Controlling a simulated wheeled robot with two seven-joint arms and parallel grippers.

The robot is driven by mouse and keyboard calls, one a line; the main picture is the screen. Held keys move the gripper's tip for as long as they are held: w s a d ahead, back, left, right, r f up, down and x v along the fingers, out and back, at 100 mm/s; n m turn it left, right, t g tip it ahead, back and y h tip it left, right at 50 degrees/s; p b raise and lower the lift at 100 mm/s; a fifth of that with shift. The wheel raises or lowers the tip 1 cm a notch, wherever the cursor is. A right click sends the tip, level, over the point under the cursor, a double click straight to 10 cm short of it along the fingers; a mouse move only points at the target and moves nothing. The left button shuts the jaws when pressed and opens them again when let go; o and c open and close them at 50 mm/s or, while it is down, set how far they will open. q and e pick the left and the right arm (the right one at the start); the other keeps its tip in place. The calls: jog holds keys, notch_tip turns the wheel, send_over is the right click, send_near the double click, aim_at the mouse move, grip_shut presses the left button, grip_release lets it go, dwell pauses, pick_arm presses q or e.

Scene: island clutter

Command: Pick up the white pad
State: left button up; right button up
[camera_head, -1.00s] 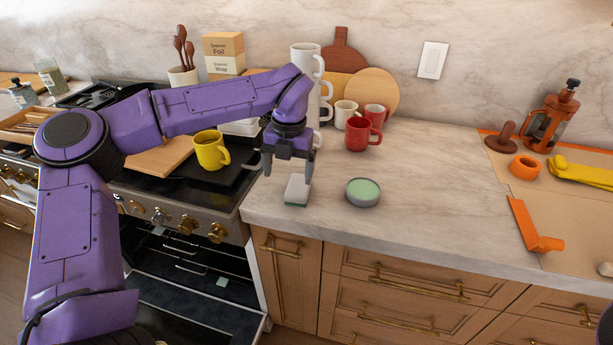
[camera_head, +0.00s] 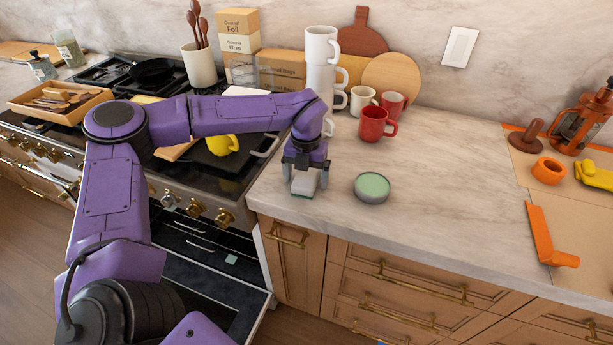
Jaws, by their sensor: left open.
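The white pad (camera_head: 304,185), a small block with a green underside, lies on the marble counter near its front left corner. My left gripper (camera_head: 304,178) is directly over it, pointing down, with its fingers open on either side of the pad. The fingers partly hide the pad's far end. I cannot tell whether they touch it. My right gripper is not in view.
A red mug (camera_head: 374,124) and stacked white mugs (camera_head: 321,75) stand behind. The stove (camera_head: 190,190) is to the left.

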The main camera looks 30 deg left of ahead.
aim_at(306, 176)
pick_arm(q)
jog(key=c, duration=1)
jog(key=shift+r, duration=0.35)
notch_tip(306, 176, up, 3)
jog(key=shift+s+f+b, duration=0.1)
jog(key=shift+b, duration=0.45)
jog(key=s+r, duration=0.2)
jog(key=s+d+r+b, duration=0.1)
jog(key=r, duration=0.1)
jog(key=shift+s+d+r, duration=0.1)
jog(key=shift+s+r, duration=0.2)
jog(key=shift+s, duration=0.1)
jog(key=s+d+r+b, duration=0.1)
jog(key=s, duration=0.2)
jog(key=s+r+b, duration=0.1)
jog(key=s+r, duration=0.1)
jog(key=s, duration=0.1)
jog(key=s+d+r+b, duration=0.1)
jog(key=s+r, duration=0.1)
jog(key=s, duration=0.1)
jog(key=shift+s+d, duration=0.25)
jog(key=shift+d, duration=0.1)
jog(key=shift+o, duration=0.3)
